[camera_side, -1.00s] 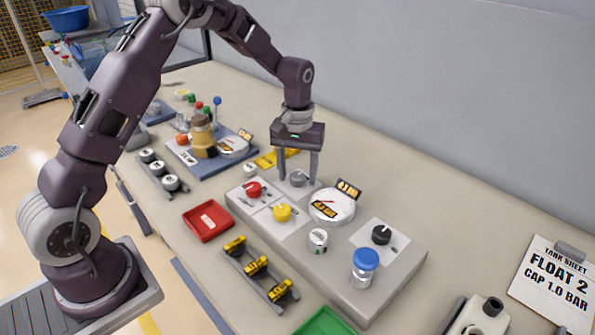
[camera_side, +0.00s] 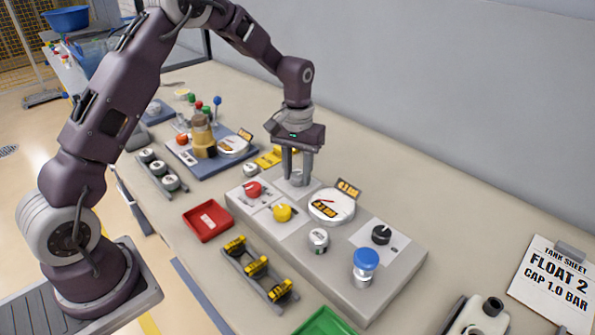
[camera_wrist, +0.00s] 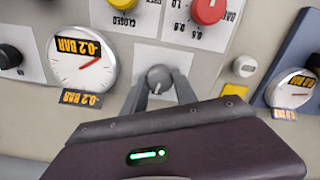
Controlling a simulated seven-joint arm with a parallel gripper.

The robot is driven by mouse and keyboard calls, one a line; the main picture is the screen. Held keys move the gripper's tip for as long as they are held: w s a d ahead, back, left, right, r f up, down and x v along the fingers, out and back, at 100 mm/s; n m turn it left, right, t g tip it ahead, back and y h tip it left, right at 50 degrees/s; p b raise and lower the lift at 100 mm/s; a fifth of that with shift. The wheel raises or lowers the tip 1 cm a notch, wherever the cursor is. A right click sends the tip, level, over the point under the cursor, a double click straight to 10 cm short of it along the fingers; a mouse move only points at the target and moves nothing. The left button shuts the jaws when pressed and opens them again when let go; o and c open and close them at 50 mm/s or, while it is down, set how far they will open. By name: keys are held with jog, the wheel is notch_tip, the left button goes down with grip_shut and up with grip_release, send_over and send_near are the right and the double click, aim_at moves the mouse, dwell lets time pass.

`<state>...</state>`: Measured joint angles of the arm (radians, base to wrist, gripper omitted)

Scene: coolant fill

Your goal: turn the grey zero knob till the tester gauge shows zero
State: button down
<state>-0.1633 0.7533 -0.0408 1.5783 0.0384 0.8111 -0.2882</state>
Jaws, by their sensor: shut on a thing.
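The grey zero knob (camera_wrist: 158,77) sits on a pale plate on the tester panel. It also shows in the side view (camera_side: 296,178), partly hidden by the fingers. My gripper (camera_side: 298,175) reaches straight down and is shut on the knob, with a finger on either side in the wrist view (camera_wrist: 159,85). The tester gauge (camera_side: 331,206) is a round white dial beside the knob, with a red needle and orange figures. In the wrist view the gauge (camera_wrist: 84,62) is upside down; its figures seem to read -0.2 BAR, so not zero.
A red knob (camera_side: 254,189), a yellow knob (camera_side: 282,212) and a black knob (camera_side: 381,234) share the panel. A blue-capped jar (camera_side: 365,266) and a small white cylinder (camera_side: 318,240) stand near its front edge. A second station with a gauge (camera_side: 233,146) lies behind.

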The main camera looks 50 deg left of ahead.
aim_at(298, 174)
jog(key=m, duration=0.4)
jog(key=shift+m, duration=2.8)
jog(key=c, duration=1)
grip_release()
jog(key=shift+o, duration=0.2)
notch_tip(298, 174, up, 7)
jog(key=shift+r, duration=0.1)
